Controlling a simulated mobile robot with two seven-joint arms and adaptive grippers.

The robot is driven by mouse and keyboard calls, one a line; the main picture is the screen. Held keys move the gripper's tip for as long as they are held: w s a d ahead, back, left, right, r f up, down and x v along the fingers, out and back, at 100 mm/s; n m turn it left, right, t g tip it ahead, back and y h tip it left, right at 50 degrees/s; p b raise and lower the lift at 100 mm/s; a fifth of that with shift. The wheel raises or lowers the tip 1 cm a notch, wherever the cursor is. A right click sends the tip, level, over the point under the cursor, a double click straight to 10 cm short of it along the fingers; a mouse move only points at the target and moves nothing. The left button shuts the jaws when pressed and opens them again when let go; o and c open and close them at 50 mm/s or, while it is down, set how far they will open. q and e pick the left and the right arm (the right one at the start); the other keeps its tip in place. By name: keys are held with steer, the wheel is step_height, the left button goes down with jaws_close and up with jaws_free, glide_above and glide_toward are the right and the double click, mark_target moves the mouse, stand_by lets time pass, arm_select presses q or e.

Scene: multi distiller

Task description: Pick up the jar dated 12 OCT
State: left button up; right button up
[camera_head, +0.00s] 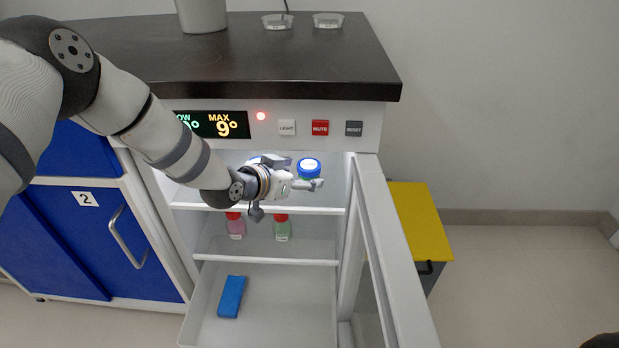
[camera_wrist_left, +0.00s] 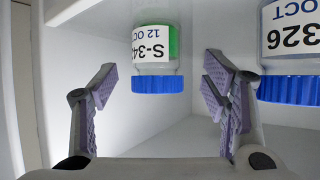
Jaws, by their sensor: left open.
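The jar labelled 12 OCT (camera_wrist_left: 155,45) has a blue lid, a white label starting "S-34" and green contents; it appears upside down in the left wrist view. A blue-lidded jar on the fridge's top shelf in the head view (camera_head: 309,168) appears to be this one. My left gripper (camera_wrist_left: 160,88) is open and empty, its fingers spread on either side of the jar's line, with the jar ahead of them. In the head view the left gripper (camera_head: 297,180) reaches into the top shelf, hiding part of it.
A second blue-lidded jar (camera_wrist_left: 290,40), marked "326" and OCT with its day cut off, stands close beside the right finger. The open fridge door (camera_head: 385,240) bounds the right. Red-capped bottles (camera_head: 283,228) stand on the shelf below; a blue box (camera_head: 231,296) lies lower.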

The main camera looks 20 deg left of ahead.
mark_target(304, 175)
arm_select(q)
steer(key=b+x, duration=0.1)
steer(key=x, duration=0.3)
steer(key=shift+s+d, duration=0.1)
steer(key=shift+r, duration=0.1)
steer(key=c, duration=1.3)
steer(key=shift+r, duration=0.15)
